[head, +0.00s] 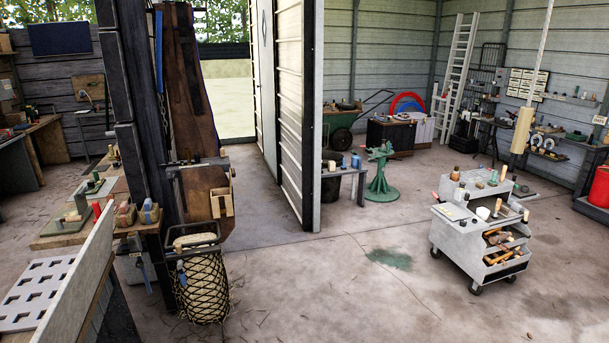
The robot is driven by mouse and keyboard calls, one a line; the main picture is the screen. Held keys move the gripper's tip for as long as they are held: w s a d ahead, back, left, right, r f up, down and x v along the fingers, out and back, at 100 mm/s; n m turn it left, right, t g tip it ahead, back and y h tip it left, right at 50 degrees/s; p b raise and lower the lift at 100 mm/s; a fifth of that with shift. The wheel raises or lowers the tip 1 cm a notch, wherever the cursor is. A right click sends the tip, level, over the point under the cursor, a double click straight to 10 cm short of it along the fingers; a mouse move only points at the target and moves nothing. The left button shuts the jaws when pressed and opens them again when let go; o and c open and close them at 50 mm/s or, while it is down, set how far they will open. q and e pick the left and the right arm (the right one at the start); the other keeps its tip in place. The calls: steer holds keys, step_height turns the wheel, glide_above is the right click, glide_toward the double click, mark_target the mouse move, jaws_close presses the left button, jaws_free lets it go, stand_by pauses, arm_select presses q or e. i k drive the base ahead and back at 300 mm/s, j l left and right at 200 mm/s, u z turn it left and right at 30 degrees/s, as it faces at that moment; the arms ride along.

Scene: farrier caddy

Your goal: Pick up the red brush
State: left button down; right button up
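I cannot clearly make out a red brush in the head view. A small block with a reddish top (125,214) stands on a wooden ledge at the left and may be a brush, but it is too small to be sure. A similar block with a blue top (150,213) stands just right of it. A grey wheeled caddy (459,240) stands on the floor at the right, with several tools in its trays and a small red item (436,196) at its left edge. Neither of my grippers is in view.
A net-covered basket (203,285) hangs or stands below the ledge. A dark post (133,90) and a partition wall (294,110) divide the space. A green stand (381,180) is on the floor at centre right. The floor in the middle foreground is clear.

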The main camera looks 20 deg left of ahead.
mark_target(96, 206)
steer(key=i+j+u, duration=0.15)
steer(key=i+u, duration=0.3)
steer(key=i+j+u, duration=0.1)
steer(key=i+u, duration=0.15)
steer(key=u, duration=0.2)
steer(key=i+l+u, duration=0.1)
steer(key=i+u, duration=1.15)
steer(key=i, duration=0.15)
